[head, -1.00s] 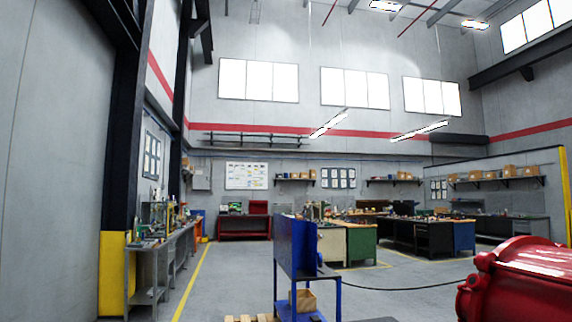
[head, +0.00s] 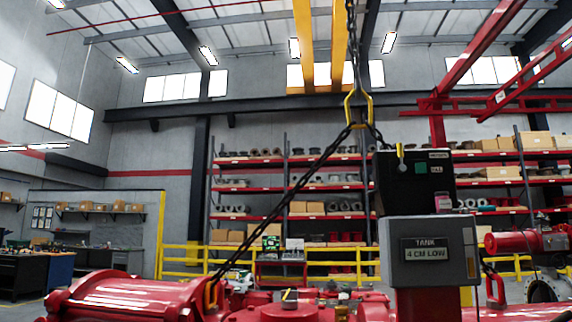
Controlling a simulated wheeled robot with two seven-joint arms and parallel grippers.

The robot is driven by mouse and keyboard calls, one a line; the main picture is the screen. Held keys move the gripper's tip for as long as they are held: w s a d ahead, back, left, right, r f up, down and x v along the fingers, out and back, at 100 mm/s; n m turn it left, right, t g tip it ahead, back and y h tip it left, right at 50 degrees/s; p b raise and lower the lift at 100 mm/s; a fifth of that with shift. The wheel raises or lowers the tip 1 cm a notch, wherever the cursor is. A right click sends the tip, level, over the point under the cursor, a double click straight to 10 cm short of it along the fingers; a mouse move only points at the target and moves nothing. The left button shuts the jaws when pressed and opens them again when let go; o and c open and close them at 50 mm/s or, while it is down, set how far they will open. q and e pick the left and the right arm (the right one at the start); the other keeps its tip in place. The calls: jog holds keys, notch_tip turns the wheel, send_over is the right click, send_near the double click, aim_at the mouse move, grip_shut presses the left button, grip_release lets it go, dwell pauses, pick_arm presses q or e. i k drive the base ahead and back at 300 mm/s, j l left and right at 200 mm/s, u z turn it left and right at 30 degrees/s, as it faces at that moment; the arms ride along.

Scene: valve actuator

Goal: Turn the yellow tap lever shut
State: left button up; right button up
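A small yellow lever (head: 400,152) stands roughly upright on the front of a black box (head: 405,195), near its top edge. It looks like the yellow tap lever, but it is too small to tell its exact setting. Below the box, a grey display (head: 428,252) reads "TANK 4 CM LOW". Neither of my grippers is in the head view.
A large red actuator cylinder (head: 125,298) and red housing (head: 290,311) fill the lower front. A dark chain (head: 285,200) slants down from a yellow lifting link (head: 358,108) to the cylinder. Yellow railings (head: 210,262) and loaded shelves (head: 325,188) stand behind.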

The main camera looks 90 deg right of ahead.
aim_at(400, 169)
jog(key=z, duration=3.5)
